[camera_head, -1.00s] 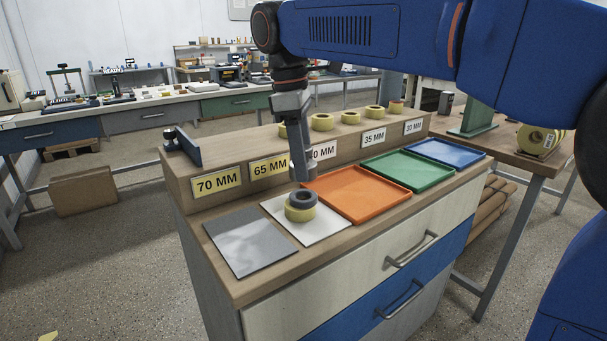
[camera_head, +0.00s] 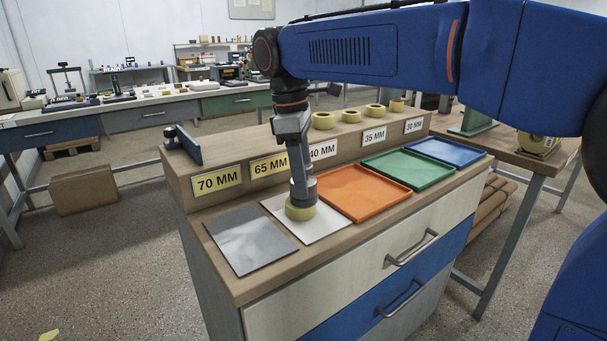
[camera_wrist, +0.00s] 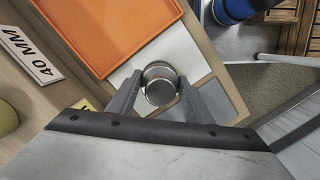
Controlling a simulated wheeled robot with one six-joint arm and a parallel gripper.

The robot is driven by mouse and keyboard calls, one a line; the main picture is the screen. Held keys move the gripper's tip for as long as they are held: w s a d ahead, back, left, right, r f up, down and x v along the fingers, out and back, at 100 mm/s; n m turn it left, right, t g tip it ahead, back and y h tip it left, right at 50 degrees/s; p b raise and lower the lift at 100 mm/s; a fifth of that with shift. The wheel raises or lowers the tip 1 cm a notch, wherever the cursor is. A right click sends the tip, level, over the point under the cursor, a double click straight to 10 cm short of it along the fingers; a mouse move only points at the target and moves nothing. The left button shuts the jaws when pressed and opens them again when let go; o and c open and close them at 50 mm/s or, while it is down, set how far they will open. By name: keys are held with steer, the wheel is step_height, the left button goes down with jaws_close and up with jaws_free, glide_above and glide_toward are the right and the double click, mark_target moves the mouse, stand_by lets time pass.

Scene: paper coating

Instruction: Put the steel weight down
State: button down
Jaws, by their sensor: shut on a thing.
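The steel weight (camera_head: 303,190), a short silver cylinder, is upright in my gripper (camera_head: 299,172). In the wrist view the weight (camera_wrist: 160,86) sits between the two fingers, which are shut on it. Under it in the head view is a yellow ring (camera_head: 301,214) with a grey top, on the white sheet (camera_head: 330,224). The weight's lower end meets the grey top in the picture. I cannot tell whether it rests there or hangs just above.
A grey sheet (camera_head: 248,240) lies to the left; an orange tray (camera_head: 362,193), a green tray (camera_head: 402,170) and a blue tray (camera_head: 445,153) lie to the right. Behind runs a raised wooden ledge with size labels (camera_head: 217,182) and several yellow rings (camera_head: 350,116) on top.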

steer(key=shift+f, duration=0.1)
steer(key=c, duration=0.9)
jaws_free()
step_height(320, 180, up, 13)
steer(key=a, duration=0.2)
steer(key=s+d+f+m+t+y, duration=0.1)
steer(key=s+d+f+m, duration=0.25)
steer(key=d, duration=0.25)
steer(key=s+d+f+m, duration=0.2)
steer(key=d+f, duration=0.2)
steer(key=d, duration=0.3)
steer(key=s+d+f+m+t+y, duration=0.1)
steer(key=s+d+f+m, duration=0.1)
steer(key=d+f, duration=0.3)
steer(key=s+d+f+m+t, duration=0.1)
steer(key=s+d+f+m, duration=0.1)
steer(key=f, duration=0.4)
steer(key=s+d+f+m+t, duration=0.1)
steer(key=s+d+f+m, duration=0.2)
steer(key=s+d+f, duration=0.2)
steer(key=s+d+f+m+t, duration=0.1)
steer(key=s+d+f+m, duration=0.2)
steer(key=s+f, duration=0.3)
steer(key=shift+s+d+f, duration=0.1)
steer(key=shift+d+f, duration=0.4)
steer(key=shift+f, duration=0.3)
